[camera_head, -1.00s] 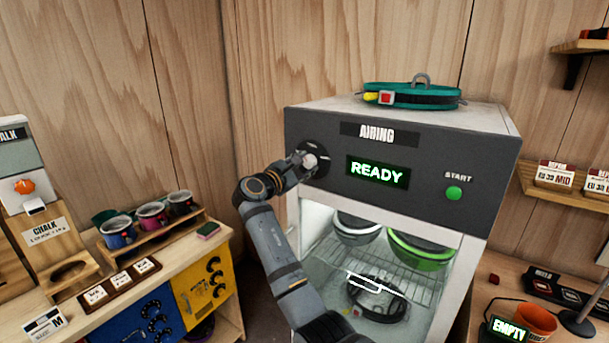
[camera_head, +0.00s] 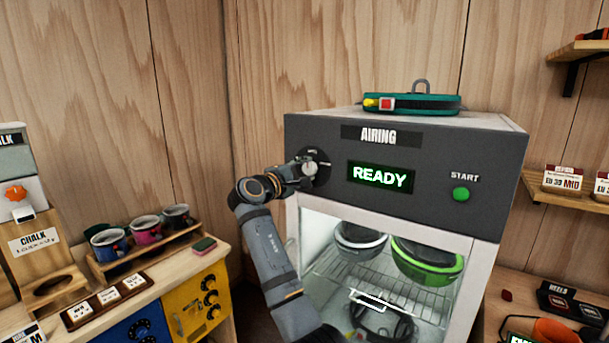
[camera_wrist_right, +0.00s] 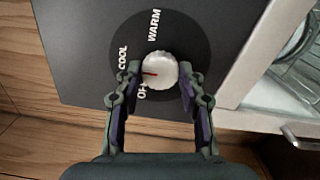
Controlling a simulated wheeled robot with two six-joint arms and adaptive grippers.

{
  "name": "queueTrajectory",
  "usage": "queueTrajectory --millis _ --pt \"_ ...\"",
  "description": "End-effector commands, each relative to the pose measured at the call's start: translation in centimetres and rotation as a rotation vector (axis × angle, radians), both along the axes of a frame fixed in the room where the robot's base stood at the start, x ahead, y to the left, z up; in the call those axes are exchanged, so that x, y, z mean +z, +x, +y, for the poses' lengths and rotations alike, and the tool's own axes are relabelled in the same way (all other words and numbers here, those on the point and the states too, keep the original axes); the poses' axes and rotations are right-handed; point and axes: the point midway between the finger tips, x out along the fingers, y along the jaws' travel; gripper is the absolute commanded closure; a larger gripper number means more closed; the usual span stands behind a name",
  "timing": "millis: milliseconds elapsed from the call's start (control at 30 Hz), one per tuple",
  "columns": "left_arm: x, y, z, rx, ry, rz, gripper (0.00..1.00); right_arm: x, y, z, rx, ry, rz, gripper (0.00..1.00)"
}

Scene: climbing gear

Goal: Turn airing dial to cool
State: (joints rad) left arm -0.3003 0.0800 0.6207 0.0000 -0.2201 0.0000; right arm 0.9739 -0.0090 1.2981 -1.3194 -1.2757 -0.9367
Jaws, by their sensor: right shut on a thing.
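The airing dial is a white knob (camera_wrist_right: 160,72) with a red pointer mark on a round black plate, labelled OFF, COOL and WARM in the right wrist view. The mark points left, between OFF and COOL. In the head view the dial (camera_head: 310,169) sits at the left of the dark front panel of the airing cabinet (camera_head: 440,207), partly hidden by my gripper. My right gripper (camera_wrist_right: 163,74) is shut on the knob, one finger on each side; it also shows in the head view (camera_head: 303,171). My left gripper is not in view.
The panel also has a lit READY display (camera_head: 380,177) and a green START button (camera_head: 461,194). A teal harness (camera_head: 412,103) lies on top. A bench with mugs (camera_head: 146,228) stands at the left.

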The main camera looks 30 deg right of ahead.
Motion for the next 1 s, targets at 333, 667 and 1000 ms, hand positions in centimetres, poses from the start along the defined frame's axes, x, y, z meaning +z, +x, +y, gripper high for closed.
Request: queueTrajectory --millis 333,667,1000 --pt "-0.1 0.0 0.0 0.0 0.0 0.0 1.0 -0.1 0.0 0.0 -0.001 0.004 -0.005 0.93" --pt "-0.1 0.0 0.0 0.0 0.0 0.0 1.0 -0.1 0.0 0.0 0.0 0.004 -0.005 0.38" --pt "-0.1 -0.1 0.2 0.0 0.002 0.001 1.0 -0.1 -0.3 1.1 0.003 0.005 -0.005 0.38"
